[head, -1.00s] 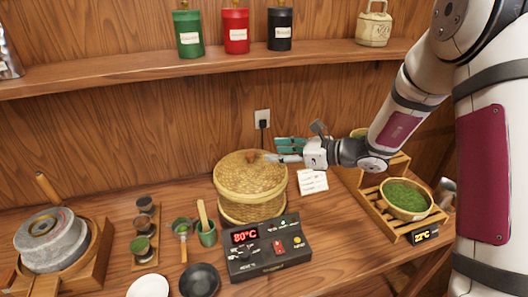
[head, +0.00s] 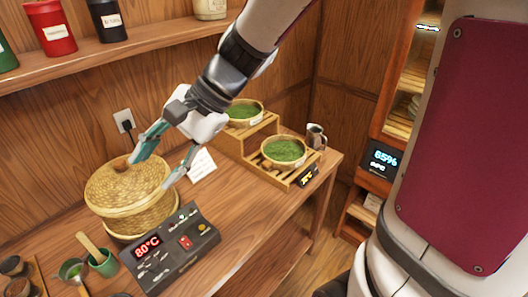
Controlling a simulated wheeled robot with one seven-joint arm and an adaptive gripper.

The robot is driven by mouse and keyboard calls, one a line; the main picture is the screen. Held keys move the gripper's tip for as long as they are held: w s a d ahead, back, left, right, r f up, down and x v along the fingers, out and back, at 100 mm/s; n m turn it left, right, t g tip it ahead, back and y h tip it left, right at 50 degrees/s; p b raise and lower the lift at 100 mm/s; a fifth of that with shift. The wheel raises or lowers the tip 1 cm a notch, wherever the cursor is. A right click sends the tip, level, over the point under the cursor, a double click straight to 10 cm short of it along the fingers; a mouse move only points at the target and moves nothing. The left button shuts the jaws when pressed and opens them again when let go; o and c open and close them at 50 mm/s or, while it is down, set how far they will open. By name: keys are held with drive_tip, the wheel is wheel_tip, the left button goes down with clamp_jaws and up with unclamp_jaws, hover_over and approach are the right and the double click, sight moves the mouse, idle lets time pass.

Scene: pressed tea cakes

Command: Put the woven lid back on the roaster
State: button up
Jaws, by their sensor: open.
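The round woven lid (head: 112,192) sits on top of the woven roaster basket (head: 150,222) in the head view. Its small brown knob (head: 120,164) shows at the top. The lid looks slightly offset to the left over the basket; I cannot tell whether it is fully seated. My gripper (head: 152,173) is open, with its teal fingers spread. One fingertip is by the knob and the other by the lid's right edge. Nothing is held between the fingers. I cannot tell whether either finger touches the lid.
A control box (head: 170,248) reading 80°C stands in front of the roaster. A green cup (head: 103,264) is to its left. A white card (head: 202,166) lies behind. Bowls of green tea (head: 284,151) stand on a wooden stepped rack at right. The table front right is clear.

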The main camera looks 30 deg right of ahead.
drive_tip(key=s+d+r+n+t+h, duration=0.3)
drive_tip(key=s+d+n+h, duration=0.5)
drive_tip(key=s+d, duration=0.5)
drive_tip(key=r+n, duration=0.1)
drive_tip(key=n, duration=0.1)
drive_tip(key=shift+r+n+t+h, duration=0.3)
drive_tip(key=shift+r+t+h, duration=0.1)
drive_tip(key=shift+d, duration=0.1)
drive_tip(key=shift+w+f+b, duration=0.75)
drive_tip(key=shift+w+f, duration=0.05)
